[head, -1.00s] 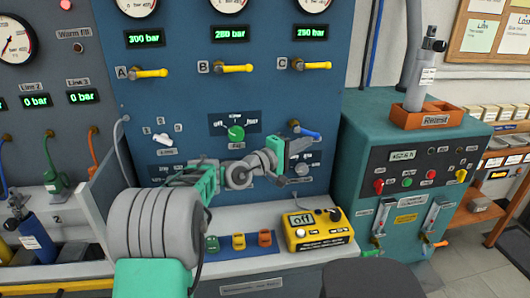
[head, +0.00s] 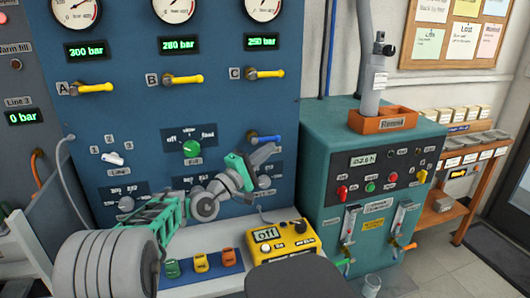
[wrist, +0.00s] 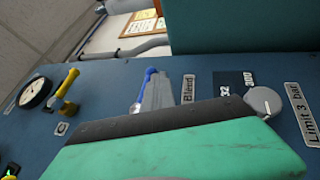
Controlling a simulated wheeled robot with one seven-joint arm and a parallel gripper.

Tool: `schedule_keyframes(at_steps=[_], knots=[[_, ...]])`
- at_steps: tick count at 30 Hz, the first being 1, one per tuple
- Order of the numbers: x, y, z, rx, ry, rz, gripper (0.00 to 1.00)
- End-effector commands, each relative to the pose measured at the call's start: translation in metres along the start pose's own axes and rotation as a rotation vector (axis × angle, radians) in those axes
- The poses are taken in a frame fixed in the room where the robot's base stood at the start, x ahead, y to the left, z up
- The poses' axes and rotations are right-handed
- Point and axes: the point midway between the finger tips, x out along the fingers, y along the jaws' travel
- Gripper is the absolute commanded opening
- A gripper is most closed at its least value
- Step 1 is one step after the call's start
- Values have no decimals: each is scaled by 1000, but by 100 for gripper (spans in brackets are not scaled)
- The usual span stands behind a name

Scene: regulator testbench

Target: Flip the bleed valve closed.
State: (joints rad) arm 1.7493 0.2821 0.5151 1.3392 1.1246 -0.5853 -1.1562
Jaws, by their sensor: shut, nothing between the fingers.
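The bleed valve has a blue lever (head: 266,139) on the blue panel, below the yellow lever C, lying about level and pointing right in the head view. In the wrist view the blue lever (wrist: 150,72) shows beside the "Bleed" label (wrist: 188,88), partly hidden by my grey fingers. My gripper (head: 268,153) is shut and empty, just below the lever in the head view. It also shows in the wrist view (wrist: 158,84). I cannot tell whether the fingers touch the lever.
Yellow levers A, B and C (head: 265,74) sit above. The green fill knob (head: 191,148) is left of my gripper. A yellow device reading "off" (head: 281,243) stands on the ledge below. A teal cabinet (head: 320,140) stands close on the right.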

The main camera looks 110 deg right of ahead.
Motion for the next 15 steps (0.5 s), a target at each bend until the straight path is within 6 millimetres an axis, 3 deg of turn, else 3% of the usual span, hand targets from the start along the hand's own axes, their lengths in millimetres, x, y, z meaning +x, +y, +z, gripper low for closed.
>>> schedule_keyframes(at_steps=[8,11,15], knots=[[-1,-1,-1,1,2,1,0],[-5,-10,-2,0,4,0,0],[-18,-38,-4,1,9,1,0]])
